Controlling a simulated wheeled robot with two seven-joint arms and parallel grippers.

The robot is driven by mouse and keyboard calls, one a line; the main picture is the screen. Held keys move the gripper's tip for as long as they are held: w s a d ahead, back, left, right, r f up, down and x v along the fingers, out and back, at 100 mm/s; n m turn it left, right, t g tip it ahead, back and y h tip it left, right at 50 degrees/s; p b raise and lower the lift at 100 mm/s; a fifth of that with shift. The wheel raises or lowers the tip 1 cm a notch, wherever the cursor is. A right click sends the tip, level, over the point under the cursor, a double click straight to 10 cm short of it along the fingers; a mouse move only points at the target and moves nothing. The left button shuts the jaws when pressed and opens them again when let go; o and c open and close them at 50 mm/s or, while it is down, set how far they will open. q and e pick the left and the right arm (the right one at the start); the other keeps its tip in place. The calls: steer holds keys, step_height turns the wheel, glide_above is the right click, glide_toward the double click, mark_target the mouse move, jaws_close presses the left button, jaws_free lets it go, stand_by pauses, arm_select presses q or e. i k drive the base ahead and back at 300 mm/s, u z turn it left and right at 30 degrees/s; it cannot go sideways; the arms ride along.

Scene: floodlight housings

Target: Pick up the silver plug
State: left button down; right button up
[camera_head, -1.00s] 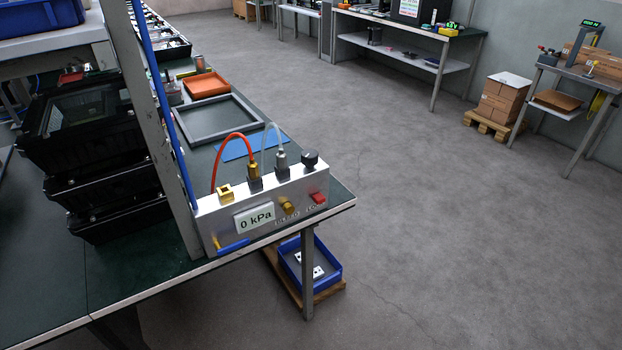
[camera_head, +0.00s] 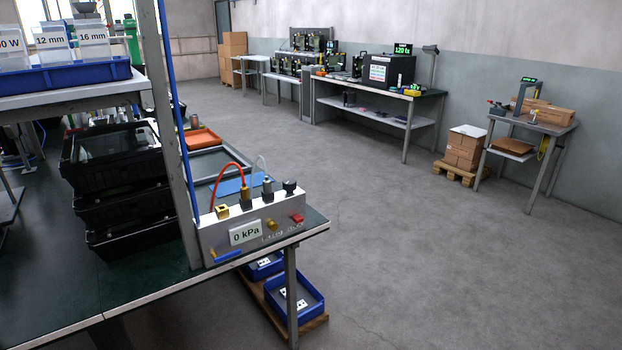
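A silver plug (camera_head: 267,185) stands upright on top of the grey pressure test box (camera_head: 213,241), with a thin clear tube at its upper end. Neither of my grippers is in view.
Black housings (camera_head: 125,200) are stacked on the bench left of a grey upright post (camera_head: 172,130). Blue bins (camera_head: 311,305) sit on a low wooden pallet under the bench corner. The floor (camera_head: 430,260) to the right is clear. Other benches stand along the far wall.

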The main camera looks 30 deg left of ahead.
mark_target(266, 184)
steer(key=u, duration=0.05)
steer(key=i, duration=1.5)
steer(key=u, duration=0.65)
